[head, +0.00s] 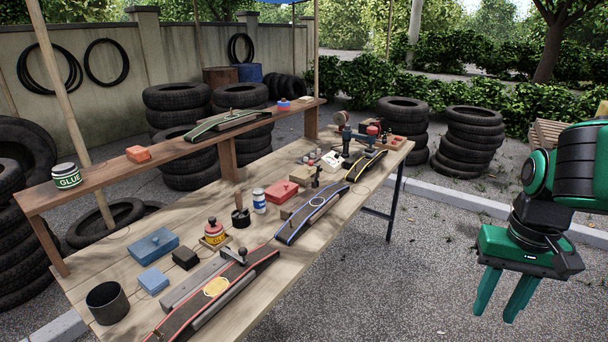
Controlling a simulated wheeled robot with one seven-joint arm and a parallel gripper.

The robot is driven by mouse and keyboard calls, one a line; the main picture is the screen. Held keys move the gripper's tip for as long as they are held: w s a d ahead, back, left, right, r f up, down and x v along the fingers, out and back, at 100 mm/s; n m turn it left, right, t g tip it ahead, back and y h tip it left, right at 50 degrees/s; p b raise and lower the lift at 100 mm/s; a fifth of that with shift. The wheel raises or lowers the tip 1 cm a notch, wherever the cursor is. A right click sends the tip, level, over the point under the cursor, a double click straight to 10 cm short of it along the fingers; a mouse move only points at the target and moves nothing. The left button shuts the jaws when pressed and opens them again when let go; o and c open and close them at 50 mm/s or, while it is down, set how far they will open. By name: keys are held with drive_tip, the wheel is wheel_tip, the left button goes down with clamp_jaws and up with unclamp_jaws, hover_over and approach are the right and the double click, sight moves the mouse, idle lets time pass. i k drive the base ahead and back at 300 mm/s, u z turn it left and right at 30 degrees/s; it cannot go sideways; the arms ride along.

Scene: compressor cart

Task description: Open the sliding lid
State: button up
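I cannot tell which thing has the sliding lid. A blue box (152,244) with a small knob on top sits at the left of the wooden workbench (205,210) and looks closed. A red box (281,193) sits near the bench's middle and also looks closed. A smaller blue box (153,281) lies in front of the first one. My gripper (494,314) hangs at the right, over the gravel and clear of the bench. Its two green fingers point down, apart, with nothing between them.
Several curved, dark strips, including a blue-edged one (313,213), lie along the bench's front. A dark cup (107,302) stands at the near left corner. A raised shelf (180,150) runs along the back. Tyre stacks (469,140) stand behind. Gravel between bench and gripper is clear.

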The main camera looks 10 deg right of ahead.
sight(304, 172)
drive_tip(key=i, duration=1)
drive_tip(key=u, duration=2)
drive_tip(key=k, duration=0.85)
drive_tip(key=z, duration=1.6)
